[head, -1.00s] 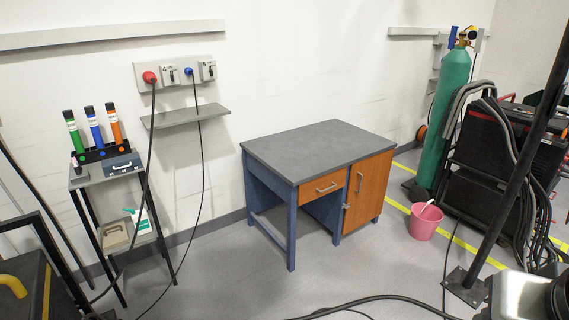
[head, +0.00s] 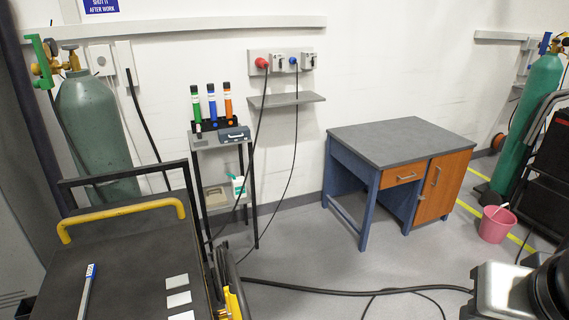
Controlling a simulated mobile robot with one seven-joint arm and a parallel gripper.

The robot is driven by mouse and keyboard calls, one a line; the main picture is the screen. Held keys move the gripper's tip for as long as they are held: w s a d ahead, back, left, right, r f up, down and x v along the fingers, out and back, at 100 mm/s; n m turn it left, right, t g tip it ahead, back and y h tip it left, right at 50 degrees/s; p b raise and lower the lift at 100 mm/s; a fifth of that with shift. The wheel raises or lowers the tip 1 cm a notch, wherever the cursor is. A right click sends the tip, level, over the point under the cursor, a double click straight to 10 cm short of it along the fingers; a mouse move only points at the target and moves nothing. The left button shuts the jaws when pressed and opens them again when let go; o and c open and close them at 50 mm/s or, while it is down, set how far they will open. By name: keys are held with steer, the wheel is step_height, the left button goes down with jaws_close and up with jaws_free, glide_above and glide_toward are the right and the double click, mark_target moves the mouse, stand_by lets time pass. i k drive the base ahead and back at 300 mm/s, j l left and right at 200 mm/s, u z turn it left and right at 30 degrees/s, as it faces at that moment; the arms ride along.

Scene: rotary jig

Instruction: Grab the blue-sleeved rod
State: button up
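The blue-sleeved rod (head: 211,103) stands upright in a black rack (head: 204,128) on top of a small grey shelf stand (head: 204,143) against the wall. It has a black cap and a blue body with a white label. A green-sleeved rod (head: 196,106) stands to its left and an orange-sleeved rod (head: 228,103) to its right. The lower ends of the rods are hidden in the rack. My gripper is not in view. Part of my arm shows at the bottom right, far from the rods.
A dark cart (head: 130,245) with a yellow handle stands at front left, bearing a blue-and-grey tool (head: 87,288). Black cables (head: 370,290) lie on the floor. A desk (head: 400,141), a pink bucket (head: 497,226) and a green cylinder (head: 525,115) stand to the right. Some floor before the desk is clear.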

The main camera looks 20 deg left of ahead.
mark_target(90, 275)
steer(key=k+j+u, duration=0.3)
steer(key=j+u, duration=0.25)
steer(key=k+j+u, duration=0.15)
steer(key=j+u, duration=0.45)
steer(key=j, duration=0.3)
steer(key=j+u, duration=0.35)
steer(key=j, duration=0.2)
steer(key=i, duration=0.05)
